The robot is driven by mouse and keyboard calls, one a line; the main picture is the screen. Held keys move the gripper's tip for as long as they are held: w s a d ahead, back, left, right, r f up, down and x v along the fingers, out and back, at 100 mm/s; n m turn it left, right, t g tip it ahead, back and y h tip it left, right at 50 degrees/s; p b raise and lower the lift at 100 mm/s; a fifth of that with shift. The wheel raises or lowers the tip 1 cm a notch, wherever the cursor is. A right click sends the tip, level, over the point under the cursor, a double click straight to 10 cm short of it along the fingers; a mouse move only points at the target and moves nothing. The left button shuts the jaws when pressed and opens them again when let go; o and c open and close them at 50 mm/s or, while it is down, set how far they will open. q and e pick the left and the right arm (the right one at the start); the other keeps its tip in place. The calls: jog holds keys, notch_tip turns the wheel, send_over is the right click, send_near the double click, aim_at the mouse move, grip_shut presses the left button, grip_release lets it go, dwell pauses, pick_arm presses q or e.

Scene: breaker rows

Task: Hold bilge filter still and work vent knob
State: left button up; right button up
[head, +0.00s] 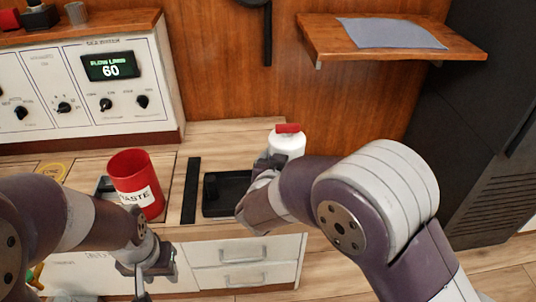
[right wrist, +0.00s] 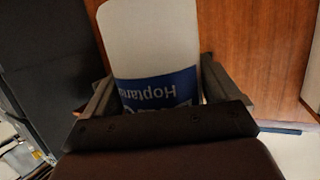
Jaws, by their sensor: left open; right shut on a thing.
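A white canister (head: 287,144) with a red top (head: 288,128) stands at the back of the counter; I take it as the bilge filter, and its red top as the vent knob. My right gripper (head: 268,165) is shut on it from the left and front. In the right wrist view the white body (right wrist: 155,40) with a blue label (right wrist: 160,90) sits between both fingers; its red top is out of that view. My left gripper (head: 142,275) is open and empty, pointing down in front of the counter's front edge, away from the canister.
A red waste bin (head: 135,183) and a black tray (head: 228,192) stand on the counter (head: 225,140). A white panel (head: 75,85) with several black knobs and a display reading 60 is behind at left. A wooden shelf (head: 460,48) with a grey cloth (head: 390,33) hangs above right.

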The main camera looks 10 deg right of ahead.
jog(key=shift+s+d+r, duration=0.15)
jog(key=shift+d+r, duration=0.05)
jog(key=shift+w+a+f+b, duration=0.25)
jog(key=shift+w+a+f, duration=0.75)
jog(key=shift+a+f, duration=0.75)
jog(key=shift+w+a+f+b, duration=0.3)
jog(key=shift+w+a+f, duration=0.7)
jog(key=shift+a+f, duration=0.7)
jog(key=shift+w+a+f+b, duration=0.25)
jog(key=shift+w+a+f, duration=0.75)
jog(key=shift+a+f, duration=0.7)
jog(key=shift+d+f, duration=0.1)
jog(key=shift+p, duration=0.4)
jog(key=shift+f, duration=0.1)
jog(key=shift+f, duration=0.15)
